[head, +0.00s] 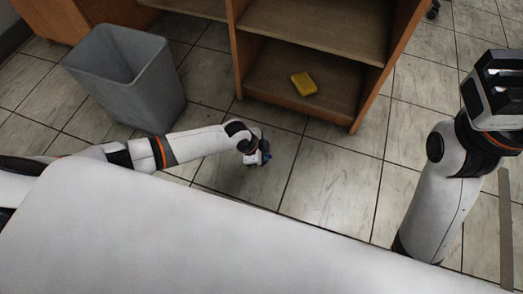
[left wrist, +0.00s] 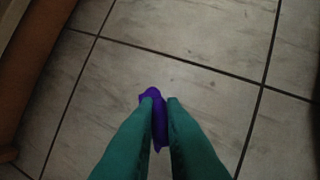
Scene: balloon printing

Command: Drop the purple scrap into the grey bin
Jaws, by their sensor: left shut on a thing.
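The purple scrap (left wrist: 159,124) is pinched between the fingertips of my left gripper (left wrist: 161,106) in the left wrist view, above the tiled floor. In the head view my left gripper (head: 262,157) is small, in front of the shelf unit, and only a bit of purple-blue shows at its tip. The grey bin (head: 126,80) stands on the floor at the upper left, upright, with its opening facing up. My left gripper is to the right of the bin and apart from it. My right gripper (head: 497,78) is at the right edge, raised, and whether its jaws are apart is unclear.
A wooden shelf unit (head: 310,60) stands right of the bin, with a yellow block (head: 304,83) on its lower shelf. Another wooden cabinet (head: 62,17) is behind the bin at the left. Tiled floor (head: 330,190) lies open between the arms.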

